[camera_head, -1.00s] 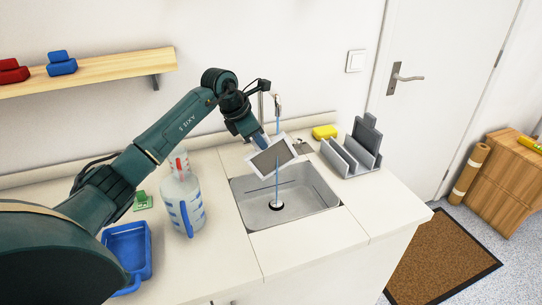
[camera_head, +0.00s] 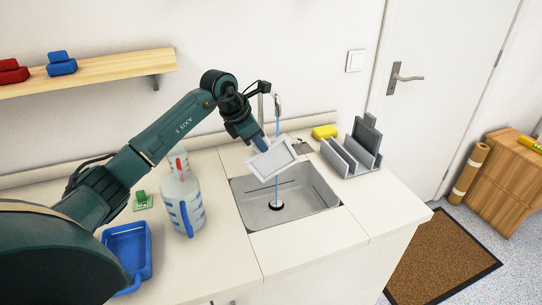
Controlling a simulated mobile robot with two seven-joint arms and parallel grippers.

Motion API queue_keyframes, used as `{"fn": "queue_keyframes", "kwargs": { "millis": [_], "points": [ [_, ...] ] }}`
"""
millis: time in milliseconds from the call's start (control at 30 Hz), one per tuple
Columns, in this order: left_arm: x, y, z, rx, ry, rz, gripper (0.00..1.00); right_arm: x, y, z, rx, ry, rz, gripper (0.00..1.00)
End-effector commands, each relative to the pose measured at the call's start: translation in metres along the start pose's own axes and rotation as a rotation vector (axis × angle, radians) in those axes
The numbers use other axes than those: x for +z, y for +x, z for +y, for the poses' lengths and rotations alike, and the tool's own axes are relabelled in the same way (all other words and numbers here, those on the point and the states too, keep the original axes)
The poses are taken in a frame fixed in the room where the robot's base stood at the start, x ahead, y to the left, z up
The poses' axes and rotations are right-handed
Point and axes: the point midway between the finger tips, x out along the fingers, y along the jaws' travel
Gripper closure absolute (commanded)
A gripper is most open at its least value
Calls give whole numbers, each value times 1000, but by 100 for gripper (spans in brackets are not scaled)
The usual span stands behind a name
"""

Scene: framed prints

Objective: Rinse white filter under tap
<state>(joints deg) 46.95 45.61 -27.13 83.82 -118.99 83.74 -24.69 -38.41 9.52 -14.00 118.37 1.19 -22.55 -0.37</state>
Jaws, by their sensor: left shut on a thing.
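The white filter (camera_head: 272,160) is a flat panel with a white frame and a light grey face. My left gripper (camera_head: 262,141) is shut on its upper edge and holds it tilted above the sink (camera_head: 250,202). The tap (camera_head: 277,103) stands at the wall behind the sink. A thin blue stream of water (camera_head: 277,187) runs from it, shows below the filter and reaches the drain. The filter hides part of the stream. My right gripper is not in view.
A grey slotted rack (camera_head: 352,157) and a yellow sponge (camera_head: 324,132) stand right of the sink. A clear jug with a blue handle (camera_head: 181,200), a green item (camera_head: 142,202) and a blue tray (camera_head: 126,248) are on the left. The front right counter is clear.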

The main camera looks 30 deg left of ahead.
Motion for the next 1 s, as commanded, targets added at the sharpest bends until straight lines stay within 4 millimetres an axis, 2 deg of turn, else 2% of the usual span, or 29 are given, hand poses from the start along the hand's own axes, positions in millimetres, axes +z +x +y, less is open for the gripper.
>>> {"fn": "queue_keyframes", "kwargs": {
  "millis": [800,1000],
  "points": [
    [-58,-30,-14,1,0,1,100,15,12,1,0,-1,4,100],
    [-63,-35,-17,0,1,0,100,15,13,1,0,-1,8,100]
  ]
}}
